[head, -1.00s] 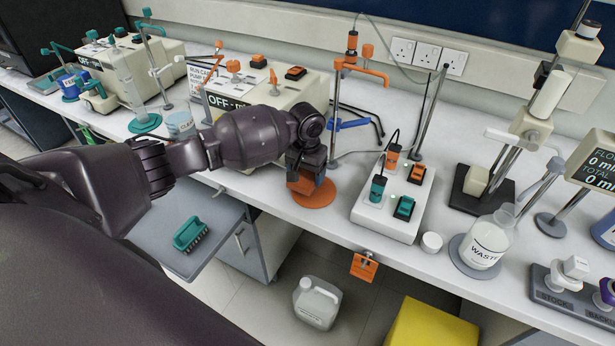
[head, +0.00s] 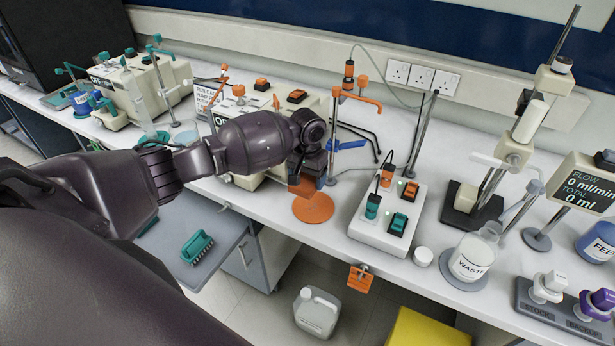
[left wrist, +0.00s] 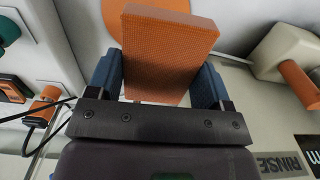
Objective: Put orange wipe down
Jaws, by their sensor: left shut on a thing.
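The orange wipe (left wrist: 165,50) is a ribbed orange block. In the left wrist view my left gripper (left wrist: 160,82) is shut on it, with a blue finger pad on each side. In the head view the wipe (head: 297,188) shows below my left gripper (head: 312,172), partly hidden by it. A round orange mat (head: 314,209) lies on the bench just below and in front of the wipe. The wipe appears to be held above the bench, apart from the mat. My right gripper is not in view.
A white switch box (head: 378,232) with orange and teal plugs stands right of the mat. A beige pump unit (head: 262,105) and an orange-topped stand (head: 335,130) are behind my gripper. A teal brush (head: 197,247) lies on a lower grey surface. The waste bottle (head: 471,258) stands further right.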

